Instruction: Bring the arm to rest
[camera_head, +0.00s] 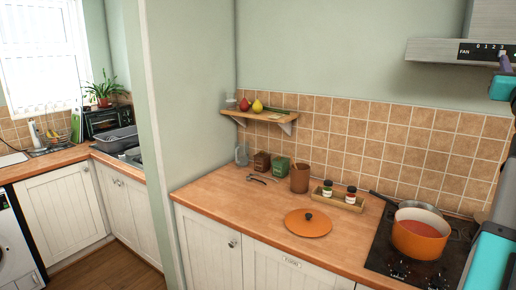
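Parts of my arm show at the right edge: a teal and black section beside the cooker hood and a larger teal and grey link below it. A small grey-purple piece, which looks like the end of my gripper (504,63), is just in front of the hood's fan panel (485,51), near its right end. I cannot tell whether it touches the panel. Its fingers are too small and cut off to tell open from shut, and I see nothing held in it.
An orange pot (420,241) stands on the black hob (392,258), under the cooker hood (440,50). An orange lid (308,224) lies on the wooden worktop (225,205). A tray (338,200) with two jars stands behind it. A wall shelf (262,115) holds fruit.

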